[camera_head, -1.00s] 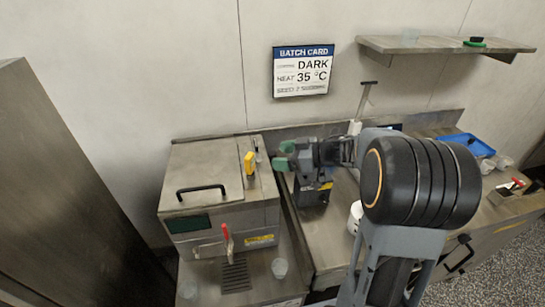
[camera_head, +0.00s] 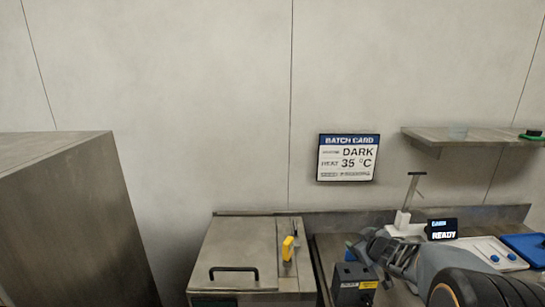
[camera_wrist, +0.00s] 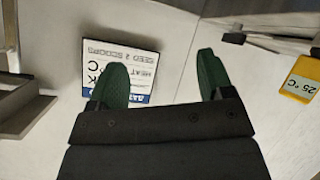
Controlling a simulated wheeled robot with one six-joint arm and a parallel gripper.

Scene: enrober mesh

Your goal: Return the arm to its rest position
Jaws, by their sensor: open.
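My gripper (camera_wrist: 162,68) shows in the wrist view with its two green fingertips spread wide apart and nothing between them. Behind the left fingertip is part of the batch card (camera_wrist: 130,68), seen upside down and partly covered by that finger. In the head view my arm lies low at the bottom right, over the counter. My green fingertips cannot be made out there. The batch card (camera_head: 348,158) hangs on the wall and reads DARK and 35 °C.
A steel machine with a black handle (camera_head: 233,269) and a yellow thermometer (camera_head: 288,248) stands left of my arm. A dark box (camera_head: 352,290) is beside my arm. A display (camera_head: 442,229) reads READY. A wall shelf (camera_head: 470,137) and blue tray (camera_head: 526,249) are at right.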

